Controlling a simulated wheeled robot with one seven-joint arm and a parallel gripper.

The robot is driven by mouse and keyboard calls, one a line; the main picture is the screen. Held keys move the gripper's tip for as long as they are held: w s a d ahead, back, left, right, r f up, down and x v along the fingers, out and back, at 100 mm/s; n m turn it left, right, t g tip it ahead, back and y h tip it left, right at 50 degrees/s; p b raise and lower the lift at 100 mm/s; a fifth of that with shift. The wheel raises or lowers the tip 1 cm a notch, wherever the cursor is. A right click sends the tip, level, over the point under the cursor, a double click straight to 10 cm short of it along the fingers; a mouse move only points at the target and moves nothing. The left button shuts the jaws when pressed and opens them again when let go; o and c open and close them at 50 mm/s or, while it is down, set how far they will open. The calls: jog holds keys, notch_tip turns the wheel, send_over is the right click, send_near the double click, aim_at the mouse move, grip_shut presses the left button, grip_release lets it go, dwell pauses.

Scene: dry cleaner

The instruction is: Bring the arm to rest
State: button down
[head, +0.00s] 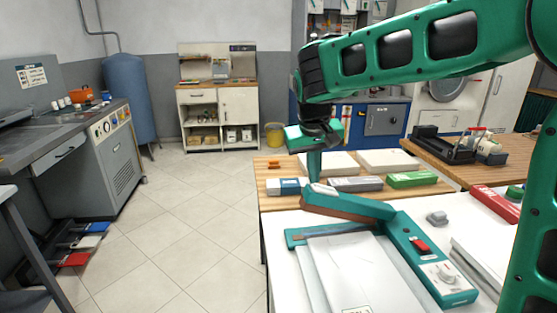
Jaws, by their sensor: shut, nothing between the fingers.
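My arm (420,55) is green with black joints and reaches in from the upper right, bent down at the wrist. My gripper (314,178) points downward at the end of it. Its fingers are together with nothing held. It hangs over the near end of the wooden table, close above or behind the lid of a green bag sealer (432,262). I cannot tell whether the tip touches the sealer's raised brown-edged bar (345,205).
Boxes in grey (355,184) and green (412,179) lie on the wooden table (278,203) around my gripper. A black tray (441,147) stands on the table to the right. The tiled floor (185,215) at left is open. A yellow bin (274,135) stands at the back.

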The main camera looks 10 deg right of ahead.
jog(key=s+d+f+m+g, duration=0.2)
jog(key=s+d+f+m, duration=0.15)
jog(key=s+d, duration=1.5)
jog(key=s+d+f+m+y, duration=0.1)
jog(key=s+f, duration=0.2)
jog(key=s, duration=0.5)
jog(key=s+d+f+m+g+y, duration=0.1)
jog(key=s+d+f+m, duration=0.1)
jog(key=s, duration=0.6)
jog(key=shift+f, duration=0.4)
jog(key=shift+g, duration=0.3)
jog(key=shift+w+f, duration=0.25)
jog(key=shift+w, duration=0.3)
